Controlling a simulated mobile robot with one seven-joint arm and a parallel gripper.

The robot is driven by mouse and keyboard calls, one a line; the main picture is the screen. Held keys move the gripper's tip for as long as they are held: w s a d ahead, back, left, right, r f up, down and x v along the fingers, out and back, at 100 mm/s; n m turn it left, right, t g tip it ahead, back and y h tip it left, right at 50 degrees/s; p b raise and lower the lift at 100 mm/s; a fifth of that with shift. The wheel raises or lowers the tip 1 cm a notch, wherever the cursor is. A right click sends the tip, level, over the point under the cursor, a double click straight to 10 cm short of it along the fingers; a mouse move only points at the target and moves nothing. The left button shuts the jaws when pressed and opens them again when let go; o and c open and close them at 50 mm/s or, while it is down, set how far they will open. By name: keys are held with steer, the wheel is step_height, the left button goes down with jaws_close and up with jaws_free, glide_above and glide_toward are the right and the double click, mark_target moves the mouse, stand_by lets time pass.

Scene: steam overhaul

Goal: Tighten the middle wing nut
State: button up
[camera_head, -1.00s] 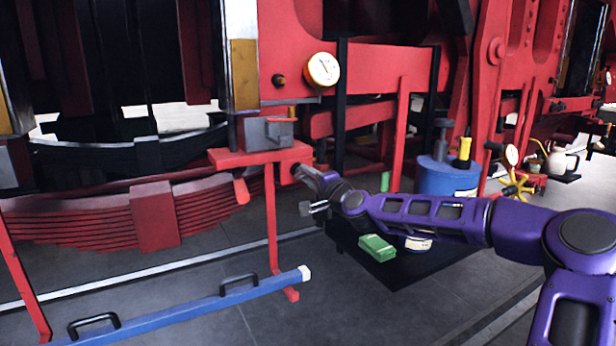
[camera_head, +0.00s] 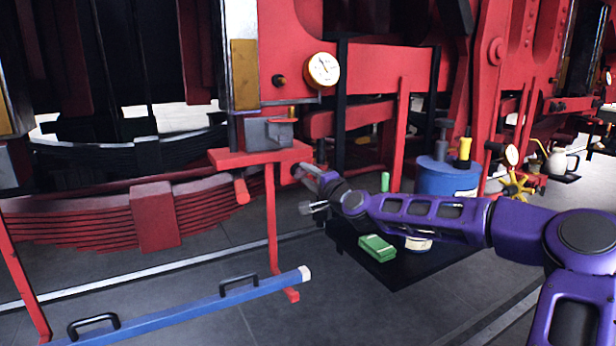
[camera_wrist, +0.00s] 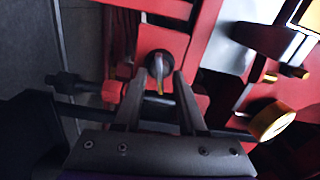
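A wing nut (camera_wrist: 159,68) shows in the wrist view as a dark round base with a thin pale wing, in front of a red part. It appears between the fingertips of my gripper (camera_wrist: 161,75), with a gap visible on each side of the wing. The two fingers are apart and look open. Whether they touch the nut cannot be told. In the head view, my gripper (camera_head: 310,174) reaches the end of a red part below the red bracket (camera_head: 250,157). The nut is too small or hidden to make out there. I cannot tell whether it is the middle one.
A pressure gauge (camera_head: 322,70) sits above the bracket and also shows in the wrist view (camera_wrist: 271,121). A blue bar with black handles (camera_head: 190,310) lies in front on the left. A low black tray (camera_head: 393,280) with a green box (camera_head: 377,247) is below my arm.

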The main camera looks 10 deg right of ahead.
steer(key=shift+s, duration=0.1)
steer(key=p+v, duration=0.1)
steer(key=v, duration=1.6)
steer(key=shift+o, duration=0.3)
steer(key=shift+s, duration=0.1)
